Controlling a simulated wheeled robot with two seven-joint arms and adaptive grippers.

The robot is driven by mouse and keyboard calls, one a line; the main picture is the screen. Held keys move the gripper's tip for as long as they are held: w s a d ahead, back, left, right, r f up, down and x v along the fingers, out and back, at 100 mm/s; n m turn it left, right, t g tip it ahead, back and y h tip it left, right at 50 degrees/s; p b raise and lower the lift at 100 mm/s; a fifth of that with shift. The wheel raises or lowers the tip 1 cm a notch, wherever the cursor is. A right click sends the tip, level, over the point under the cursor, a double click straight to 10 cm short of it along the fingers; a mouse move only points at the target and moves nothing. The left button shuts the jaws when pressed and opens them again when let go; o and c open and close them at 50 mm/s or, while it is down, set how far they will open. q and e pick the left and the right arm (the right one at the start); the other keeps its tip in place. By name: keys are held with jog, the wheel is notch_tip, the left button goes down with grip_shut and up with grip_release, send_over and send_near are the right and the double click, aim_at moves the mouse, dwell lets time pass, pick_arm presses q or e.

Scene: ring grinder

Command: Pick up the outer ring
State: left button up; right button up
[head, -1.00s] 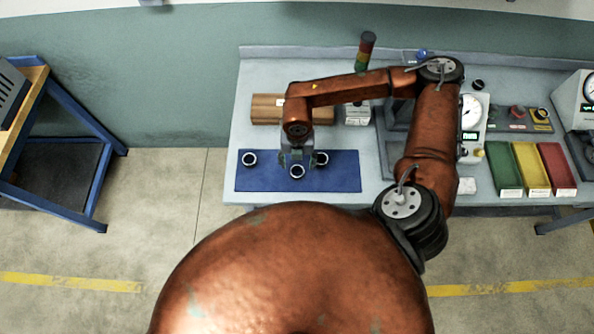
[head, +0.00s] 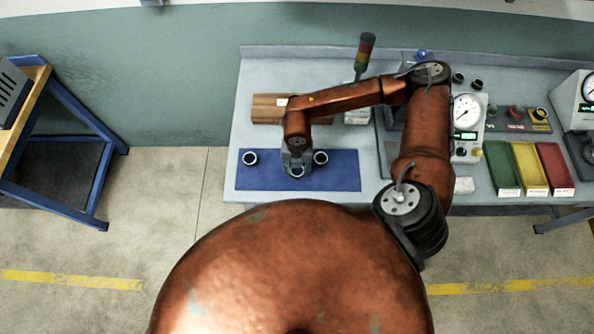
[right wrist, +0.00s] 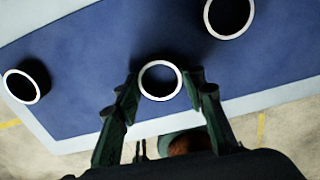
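Three dark rings with white rims stand on a blue mat (head: 342,180). One is the left ring (head: 249,158), one the right ring (head: 320,158), and the middle ring (head: 297,173) is nearest the front. My right gripper (head: 296,165) is over the middle ring and partly hides it. In the right wrist view, the middle ring (right wrist: 160,96) is between the two fingers of my right gripper (right wrist: 163,80), with a narrow gap at each side. The gripper looks open. The other two rings are clear of the fingers. My left gripper is not in view.
A wooden block (head: 266,107) lies behind the mat. Gauge (head: 466,112), green bin (head: 502,168), yellow bin (head: 530,168) and red bin (head: 555,168) are on the bench's right. A blue-framed cart (head: 75,105) stands at the left.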

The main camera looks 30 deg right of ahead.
jog(key=c, duration=0.6)
jog(key=shift+c, duration=0.2)
jog(key=shift+r, duration=0.15)
